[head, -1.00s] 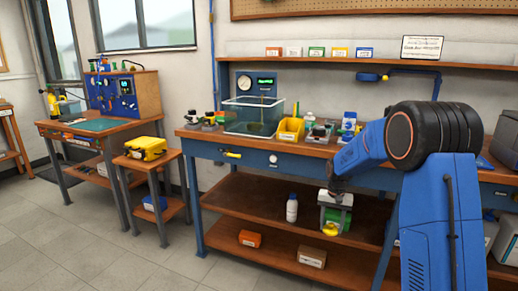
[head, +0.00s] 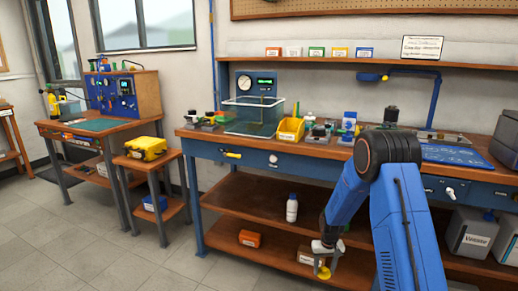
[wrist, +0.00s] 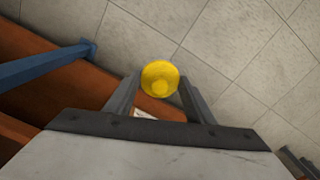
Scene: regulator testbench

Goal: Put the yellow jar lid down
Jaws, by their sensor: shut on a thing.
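In the head view the lid (head: 324,273) shows at the lower end of my gripper (head: 324,262), in front of the bench's lower shelf. Below it the wrist view shows shelf edge and floor tiles; I cannot tell its height above them. No jar can be made out for certain.
A white bottle (head: 292,208) stands on the shelf above. A blue bench leg (wrist: 45,66) is left in the wrist view. Open floor (head: 120,255) lies left.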

